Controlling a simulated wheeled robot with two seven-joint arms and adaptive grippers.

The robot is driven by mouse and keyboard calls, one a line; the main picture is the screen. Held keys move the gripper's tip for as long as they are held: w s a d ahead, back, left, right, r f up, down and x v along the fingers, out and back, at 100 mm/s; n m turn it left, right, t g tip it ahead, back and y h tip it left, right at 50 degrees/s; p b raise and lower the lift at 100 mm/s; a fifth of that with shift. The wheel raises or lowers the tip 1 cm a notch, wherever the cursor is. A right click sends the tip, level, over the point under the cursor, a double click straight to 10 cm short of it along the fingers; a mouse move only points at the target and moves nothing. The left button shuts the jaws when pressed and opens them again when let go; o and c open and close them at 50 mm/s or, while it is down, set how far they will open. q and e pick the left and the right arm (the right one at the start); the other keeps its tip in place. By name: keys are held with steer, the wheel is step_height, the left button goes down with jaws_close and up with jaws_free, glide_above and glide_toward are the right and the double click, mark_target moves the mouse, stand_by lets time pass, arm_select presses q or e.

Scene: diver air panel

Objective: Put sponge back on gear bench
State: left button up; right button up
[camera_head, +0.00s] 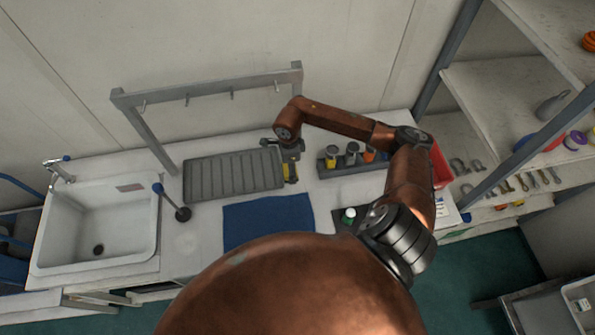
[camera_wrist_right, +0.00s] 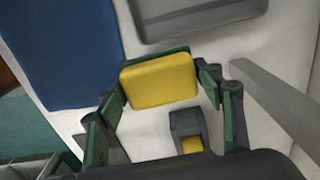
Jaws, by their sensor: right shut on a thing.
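The yellow sponge (camera_head: 291,173) is at the right end of the grey ribbed drain tray, over the white bench (camera_head: 203,238). In the right wrist view the sponge (camera_wrist_right: 160,80) sits between the green-padded fingers. My right gripper (camera_head: 288,158) is shut on it, reaching down from above. Whether the sponge touches the bench top is hard to tell. My left gripper is not in view.
The ribbed tray (camera_head: 233,174) lies left of the sponge, with a blue mat (camera_head: 268,220) in front. A grey caddy with bottles (camera_head: 352,160) stands to the right. A metal hook rail (camera_head: 210,88) rises behind. A sink (camera_head: 100,220) is at the left.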

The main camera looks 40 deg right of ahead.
steer(key=d+f, duration=0.2)
steer(key=shift+f, duration=0.3)
steer(key=shift+d+f+p, duration=0.3)
steer(key=shift+d+f, duration=0.05)
steer(key=shift+f, duration=0.15)
steer(key=f, duration=0.1)
steer(key=f+p, duration=0.1)
steer(key=f, duration=0.1)
steer(key=shift+d, duration=0.3)
steer(key=shift+f, duration=0.3)
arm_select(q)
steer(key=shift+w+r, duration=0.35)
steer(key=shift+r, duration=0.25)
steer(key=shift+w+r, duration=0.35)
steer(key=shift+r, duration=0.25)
arm_select(e)
steer(key=shift+f, duration=0.1)
steer(key=shift+f, duration=0.15)
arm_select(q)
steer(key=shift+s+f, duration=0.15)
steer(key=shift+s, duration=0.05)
arm_select(e)
steer(key=o, duration=1.1)
